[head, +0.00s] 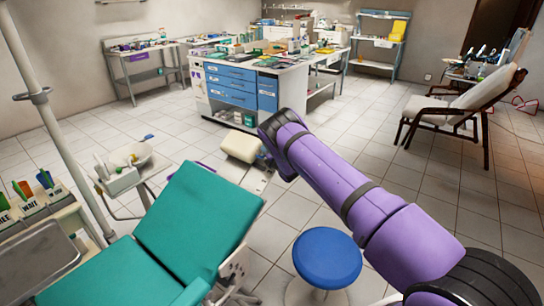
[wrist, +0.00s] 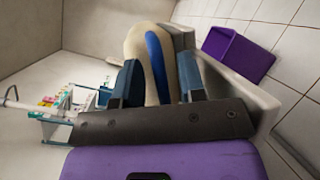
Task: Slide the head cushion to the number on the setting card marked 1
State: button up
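The head cushion (head: 241,146) is a cream block beyond the top of the teal chair back (head: 200,220). My gripper (head: 264,158) is at its right side, mostly hidden by my purple arm. In the wrist view, the two dark blue fingers of my gripper (wrist: 160,85) stand apart. A cream rounded shape, probably the cushion (wrist: 135,45), with a blue strip (wrist: 158,65) lies between and beyond them; I cannot tell whether they touch it. A small pale panel (head: 258,182) lies below the cushion; no number or setting card is readable.
A blue stool (head: 327,257) stands right of the chair. A basin unit (head: 130,165) and pole (head: 55,120) stand left. A white counter with blue drawers (head: 232,88) is behind. A purple bin (wrist: 236,54) shows in the wrist view.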

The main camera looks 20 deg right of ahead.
jog(key=v, duration=1)
jog(key=shift+s, duration=0.15)
jog(key=shift+d, duration=0.1)
jog(key=d+r+m+g+h, duration=0.25)
jog(key=r+m+h, duration=0.45)
jog(key=r, duration=1.2)
jog(key=s+r+m+g+y, duration=0.25)
jog(key=s+r+m, duration=0.9)
jog(key=r, duration=0.65)
jog(key=s+a+r+m+g, duration=0.15)
jog(key=s+r, duration=0.35)
jog(key=s, duration=0.7)
jog(key=s+a+r+m+g, duration=0.1)
jog(key=s+r+m+g, duration=0.3)
jog(key=s, duration=0.7)
jog(key=s+a+m+g, duration=0.2)
jog(key=s, duration=2.1)
jog(key=shift+a+m+y, duration=0.35)
jog(key=shift+a+m, duration=0.05)
